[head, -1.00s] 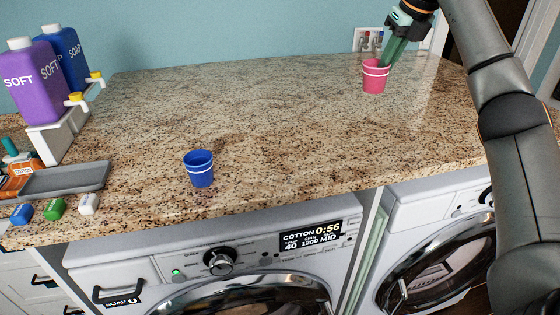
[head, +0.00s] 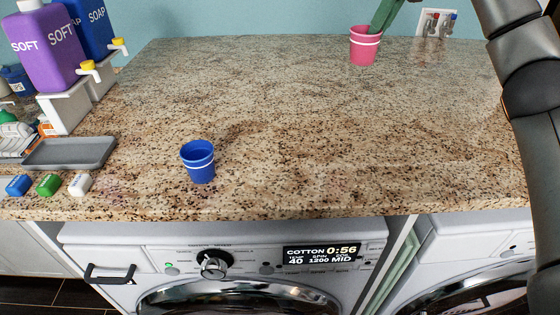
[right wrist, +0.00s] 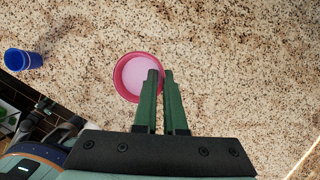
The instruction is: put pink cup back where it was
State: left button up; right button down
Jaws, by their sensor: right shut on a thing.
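The pink cup (head: 364,47) with a white band is upright at the back of the granite counter in the head view. The right wrist view looks down into its open top (right wrist: 132,80). My right gripper (right wrist: 161,76) is shut on the cup's rim, with one green finger inside and the other outside. In the head view its green fingers reach down to the cup from above. I cannot tell whether the cup's base touches the counter. My left gripper is not in view.
A blue cup (head: 198,162) stands near the counter's front edge. At the left are purple (head: 42,45) and blue (head: 88,32) bottles on stands, a grey tray (head: 70,153) and small coloured blocks (head: 47,185). The counter's middle (head: 270,110) is clear.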

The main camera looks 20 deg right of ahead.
jog(key=s+a+f+n+g+y+b, duration=0.1)
jog(key=s+a+n, duration=0.2)
jog(key=a, duration=0.8)
jog(key=s+a+f+n+y+b, duration=0.1)
jog(key=s+a+n, duration=0.1)
jog(key=a, duration=1)
jog(key=s+a+f+n+g+y, duration=0.1)
jog(key=s+a+n, duration=0.2)
jog(key=a, duration=0.8)
jog(key=d+f, duration=0.8)
jog(key=d, duration=0.1)
jog(key=d+f, duration=0.4)
jog(key=shift+d, duration=0.2)
jog(key=shift+f, duration=0.25)
